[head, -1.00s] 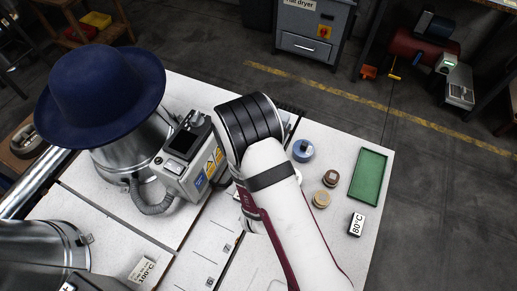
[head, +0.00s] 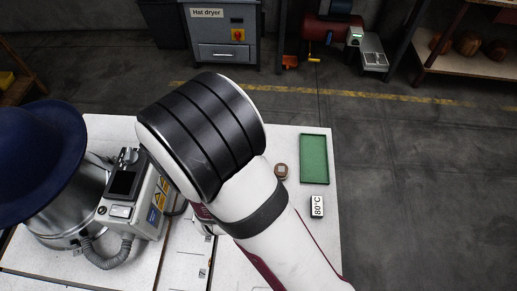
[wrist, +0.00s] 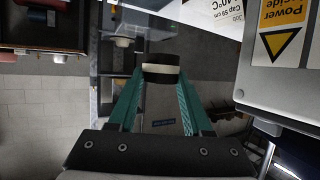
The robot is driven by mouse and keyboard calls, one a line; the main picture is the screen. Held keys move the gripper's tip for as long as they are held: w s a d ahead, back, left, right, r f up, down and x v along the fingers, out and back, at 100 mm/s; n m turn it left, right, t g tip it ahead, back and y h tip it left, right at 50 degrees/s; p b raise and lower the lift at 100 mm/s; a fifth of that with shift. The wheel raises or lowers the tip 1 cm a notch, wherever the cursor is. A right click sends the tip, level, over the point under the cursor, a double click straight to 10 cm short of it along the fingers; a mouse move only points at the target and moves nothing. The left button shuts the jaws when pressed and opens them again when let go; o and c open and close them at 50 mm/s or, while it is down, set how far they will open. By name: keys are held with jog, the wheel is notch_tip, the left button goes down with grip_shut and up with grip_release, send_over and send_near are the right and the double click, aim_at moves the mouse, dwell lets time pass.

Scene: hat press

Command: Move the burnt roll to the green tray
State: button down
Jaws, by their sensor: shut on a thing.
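My gripper (wrist: 158,100) shows in the wrist view with its two teal fingers shut on a short round roll (wrist: 160,70), dark on one side with a cream band. I cannot tell for sure whether this is the burnt roll. In the head view my own arm hides the gripper and what it holds. A small brown roll with a pale centre (head: 281,170) sits on the white table, just left of the green tray (head: 314,158). The tray lies flat at the table's right edge, and looks empty.
A grey control box (head: 133,192) and a blue hat (head: 38,160) on a metal form stand at the left. The floor beyond the table's right edge is clear.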

jog(key=w+d, duration=0.5)
jog(key=d, duration=0.6)
jog(key=w+d, duration=0.5)
jog(key=d, duration=0.6)
jog(key=s+d, duration=0.5)
jog(key=d, duration=0.4)
jog(key=s+d, duration=0.4)
jog(key=d, duration=0.5)
send_over(316, 161)
jog(key=shift+h, duration=0.3)
jog(key=f, duration=0.6)
jog(key=shift+s+d+f, duration=0.3)
jog(key=shift+s+f, duration=0.05)
jog(key=f, duration=0.4)
jog(key=shift+w+a+m, duration=0.25)
jog(key=shift+a+m, duration=0.05)
jog(key=shift+f, duration=0.2)
jog(key=shift+f, duration=0.1)
